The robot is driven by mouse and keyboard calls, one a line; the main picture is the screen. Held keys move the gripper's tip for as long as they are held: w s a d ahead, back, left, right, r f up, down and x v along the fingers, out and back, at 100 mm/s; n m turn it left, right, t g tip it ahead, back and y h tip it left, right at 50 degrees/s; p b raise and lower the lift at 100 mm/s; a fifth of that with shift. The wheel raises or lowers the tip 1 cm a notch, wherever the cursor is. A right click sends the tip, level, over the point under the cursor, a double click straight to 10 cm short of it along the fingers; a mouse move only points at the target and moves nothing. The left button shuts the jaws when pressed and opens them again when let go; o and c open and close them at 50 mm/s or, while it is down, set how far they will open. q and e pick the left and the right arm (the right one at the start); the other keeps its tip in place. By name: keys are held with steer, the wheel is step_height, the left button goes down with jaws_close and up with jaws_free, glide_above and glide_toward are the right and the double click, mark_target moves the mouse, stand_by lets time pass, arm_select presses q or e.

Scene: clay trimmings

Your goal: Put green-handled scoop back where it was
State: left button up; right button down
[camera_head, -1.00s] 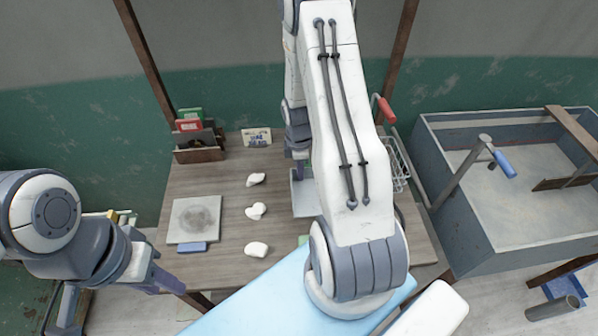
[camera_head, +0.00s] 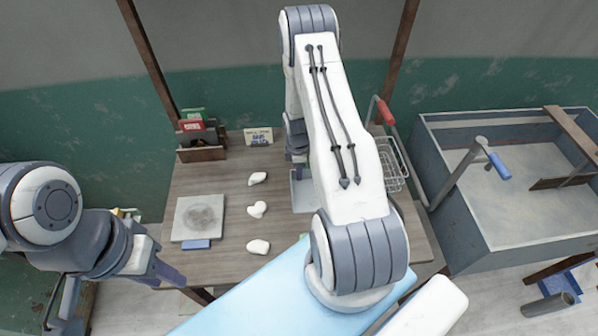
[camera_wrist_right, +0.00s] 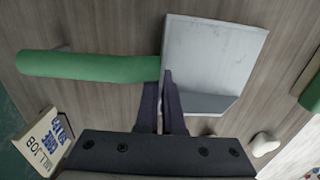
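The scoop has a green handle (camera_wrist_right: 90,67) and a grey metal pan (camera_wrist_right: 212,62) in the right wrist view. My right gripper (camera_wrist_right: 162,85) has its dark fingers close together where the handle meets the pan, shut on the scoop there. The handle hides one fingertip. In the head view part of the grey pan (camera_head: 303,192) shows beside my right arm, which hides the rest. I cannot tell whether the scoop touches the table. My left gripper (camera_head: 170,274) is near the table's front left edge, apart from the scoop; its opening is unclear.
White clay pieces (camera_head: 257,210) lie mid-table (camera_head: 225,180). A grey slab (camera_head: 182,222) and blue block (camera_head: 196,244) lie left. A wooden rack (camera_head: 203,154) and lettered card (camera_head: 258,137) stand at the back. A wire basket (camera_head: 392,165) and large trough (camera_head: 470,235) are at right.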

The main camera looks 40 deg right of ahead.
steer(key=c, duration=1)
jaws_free()
steer(key=shift+c, duration=0.2)
step_height(320, 180, up, 12)
steer(key=b, duration=0.2)
steer(key=shift+a+b, duration=0.15)
steer(key=shift+b, duration=0.25)
steer(key=s+a+r+m, duration=0.1)
steer(key=s+a+r, duration=0.1)
steer(key=a+r, duration=0.6)
steer(key=s+a+r+m, duration=0.1)
steer(key=a+r, duration=0.2)
steer(key=a, duration=0.9)
steer(key=s+a+r+m, duration=0.1)
steer(key=s+a+r, duration=0.1)
steer(key=s+a, duration=0.2)
steer(key=s+a+r, duration=0.2)
steer(key=s+a, duration=0.2)
steer(key=s, duration=0.5)
steer(key=s+a+r+m+y, duration=0.1)
steer(key=s+a+r, duration=0.1)
steer(key=s, duration=0.4)
steer(key=shift+s+a+r+m, duration=0.15)
steer(key=shift+a+r+m, duration=0.2)
steer(key=shift+a, duration=0.55)
